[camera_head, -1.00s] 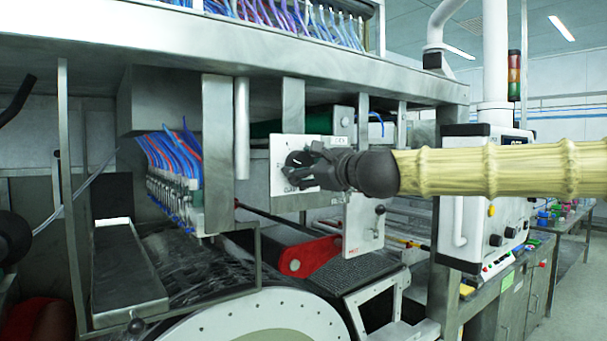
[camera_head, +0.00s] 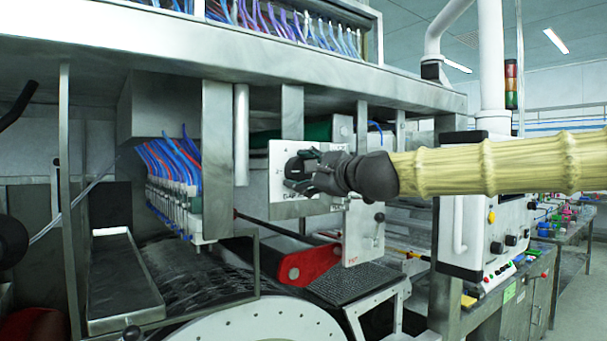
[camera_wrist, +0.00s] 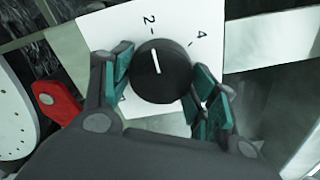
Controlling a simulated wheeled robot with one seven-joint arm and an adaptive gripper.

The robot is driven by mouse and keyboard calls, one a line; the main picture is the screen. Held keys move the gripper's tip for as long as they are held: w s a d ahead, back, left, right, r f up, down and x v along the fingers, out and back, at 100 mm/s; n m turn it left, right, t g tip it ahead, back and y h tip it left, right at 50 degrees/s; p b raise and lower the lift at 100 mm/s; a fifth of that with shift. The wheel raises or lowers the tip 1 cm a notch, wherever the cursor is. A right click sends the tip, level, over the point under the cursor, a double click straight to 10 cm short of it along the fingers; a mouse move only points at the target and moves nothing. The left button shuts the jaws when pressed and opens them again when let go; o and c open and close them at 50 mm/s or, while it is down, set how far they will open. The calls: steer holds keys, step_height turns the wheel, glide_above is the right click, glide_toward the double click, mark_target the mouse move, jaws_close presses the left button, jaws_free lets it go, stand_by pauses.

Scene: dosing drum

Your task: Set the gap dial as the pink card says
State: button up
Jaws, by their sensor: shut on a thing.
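The gap dial (camera_wrist: 161,70) is a round black knob with a white pointer line, on a white plate (camera_wrist: 100,33). In the wrist view its pointer points close to the printed 2, with a 4 further right. Another mark below the knob is partly hidden. My gripper (camera_wrist: 160,80) is shut on the dial, with a teal pad on each side of it. In the head view the plate (camera_head: 283,203) hangs under the steel frame, and my gripper (camera_head: 305,172) covers part of the dial and its markings. I cannot make out a pink card.
A second white plate (camera_head: 357,245) with a small black knob is just below right. A red arm piece (camera_head: 308,263) lies below the dial. Blue and red tubes (camera_head: 175,160) hang at left. A white control cabinet (camera_head: 480,215) stands at right, behind my arm.

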steer(key=shift+f, duration=0.15)
steer(key=o, duration=1)
steer(key=shift+o, duration=0.2)
steer(key=v, duration=1.2)
